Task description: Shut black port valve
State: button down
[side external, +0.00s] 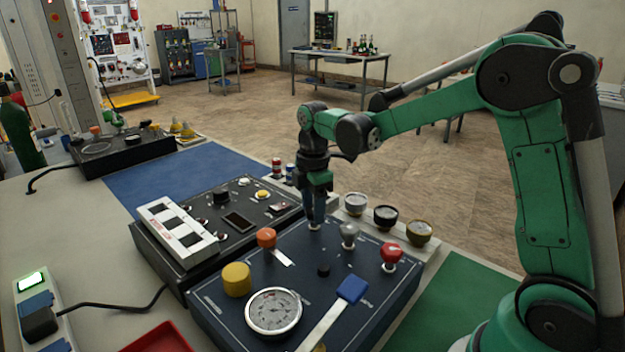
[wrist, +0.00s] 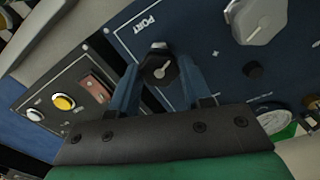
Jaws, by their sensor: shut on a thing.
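The black port valve (wrist: 158,66) is a dark faceted knob with a pale pointer mark, beside the printed word PORT in the wrist view. My gripper (wrist: 160,74) has its two blue fingers on either side of the knob and is shut on it. In the side external view my gripper (side external: 315,218) points straight down at the far edge of the dark blue panel (side external: 225,298), and its fingers hide most of the knob there. The silver knob (side external: 348,233) stands just right of the fingers and also shows in the wrist view (wrist: 256,18).
The panel also carries an orange knob (side external: 266,237), a red knob (side external: 391,254), a yellow knob (side external: 237,279), a round gauge (side external: 273,312) and a blue-ended lever (side external: 351,289). Several small jars (side external: 386,216) stand behind it. A black button box (side external: 225,215) adjoins on the left.

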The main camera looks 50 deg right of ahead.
jog(key=m, duration=0.5)
jog(key=shift+m, duration=0.4)
jog(key=m, duration=0.5)
jog(key=shift+m, duration=0.3)
jog(key=m, duration=0.6)
jog(key=shift+d, duration=0.15)
jog(key=m, duration=0.5)
jog(key=shift+m, duration=0.3)
jog(key=shift+c, duration=1.9)
grip_release()
jog(key=shift+r, duration=0.15)
